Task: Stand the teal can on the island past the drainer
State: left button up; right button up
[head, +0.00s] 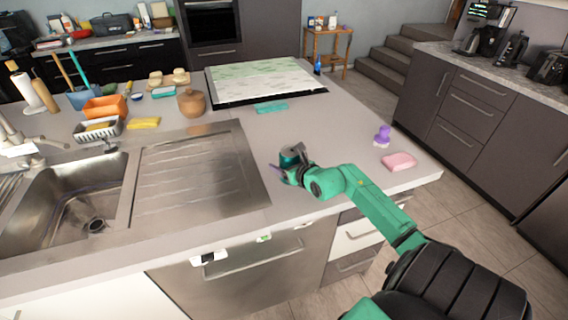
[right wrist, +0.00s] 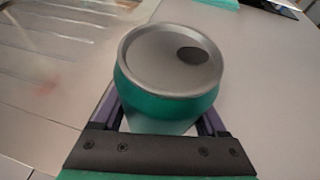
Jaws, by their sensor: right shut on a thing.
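The teal can (head: 290,159) is upright, with its silver lid on top. In the right wrist view the can (right wrist: 168,102) fills the middle, between the two dark fingers. My right gripper (head: 286,172) is shut on it. It also shows in the right wrist view (right wrist: 163,118). The can is over the bare counter of the island (head: 336,132), just right of the ribbed steel drainer (head: 195,170). I cannot tell whether its base touches the counter; the gripper hides its lower part. My left gripper is out of view.
A pink sponge (head: 398,161) and a purple-handled brush (head: 382,136) lie near the island's right edge. A teal cloth (head: 272,108) lies by the black-edged hob (head: 268,80). A clay pot (head: 191,102) stands behind the drainer. The sink (head: 75,200) is left. Counter around the can is clear.

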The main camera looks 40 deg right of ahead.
jog(key=o, duration=1.2)
jog(key=shift+f, duration=0.1)
jog(key=shift+o, duration=0.2)
jog(key=shift+r+p, duration=0.3)
jog(key=b+v, duration=0.1)
jog(key=v, duration=1.1)
jog(key=shift+f, duration=0.2)
jog(key=shift+s+f, duration=0.1)
